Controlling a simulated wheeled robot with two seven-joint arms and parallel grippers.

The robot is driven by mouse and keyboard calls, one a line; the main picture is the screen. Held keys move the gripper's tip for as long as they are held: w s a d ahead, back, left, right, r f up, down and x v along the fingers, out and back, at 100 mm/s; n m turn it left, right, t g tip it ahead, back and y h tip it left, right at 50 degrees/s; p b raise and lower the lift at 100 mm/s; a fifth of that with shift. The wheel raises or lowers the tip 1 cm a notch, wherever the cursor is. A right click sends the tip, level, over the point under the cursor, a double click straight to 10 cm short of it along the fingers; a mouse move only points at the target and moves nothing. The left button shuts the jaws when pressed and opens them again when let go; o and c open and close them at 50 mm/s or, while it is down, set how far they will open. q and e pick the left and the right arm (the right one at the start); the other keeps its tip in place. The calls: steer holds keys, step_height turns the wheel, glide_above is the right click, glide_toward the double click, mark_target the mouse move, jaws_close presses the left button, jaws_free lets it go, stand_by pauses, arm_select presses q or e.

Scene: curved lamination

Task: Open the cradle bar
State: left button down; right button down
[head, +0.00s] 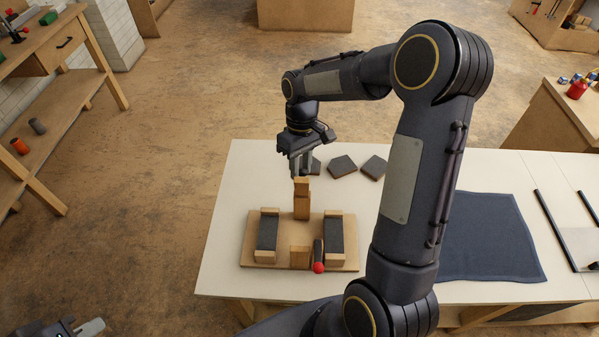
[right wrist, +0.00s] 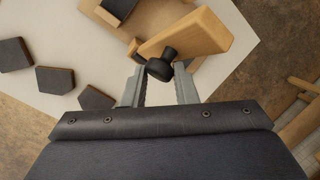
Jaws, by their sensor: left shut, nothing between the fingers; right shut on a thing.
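The cradle (head: 286,233) is a wooden base on the pale table, with dark pads along its left and right sides. The wooden cradle bar (head: 302,203) stands up at its far edge. In the right wrist view the bar (right wrist: 205,38) slants across the top, with a black knob (right wrist: 160,66) on it. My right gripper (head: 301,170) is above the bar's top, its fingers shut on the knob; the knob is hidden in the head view. My left gripper (head: 92,328) is at the bottom left corner, shut and empty, away from the table.
A dark lever with a red ball (head: 318,267) lies at the cradle's near side beside a small wooden block (head: 300,257). Several dark blocks (head: 342,166) lie behind the cradle. A dark blue cloth (head: 490,238) is to the right. My right arm hides part of the table.

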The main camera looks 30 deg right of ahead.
steer(key=w+d+f+g+y+p, duration=0.1)
steer(key=w+d+f+g+y, duration=0.1)
steer(key=w+d+g+y, duration=0.1)
steer(key=shift+w+d+g+p, duration=0.4)
steer(key=shift+w+d+g, duration=0.1)
steer(key=shift+w+g, duration=0.65)
steer(key=shift+s+f, duration=0.1)
steer(key=shift+f, duration=0.05)
steer(key=c, duration=1.5)
jaws_free()
steer(key=o, duration=0.4)
steer(key=shift+d, duration=0.15)
steer(key=shift+a+r, duration=0.2)
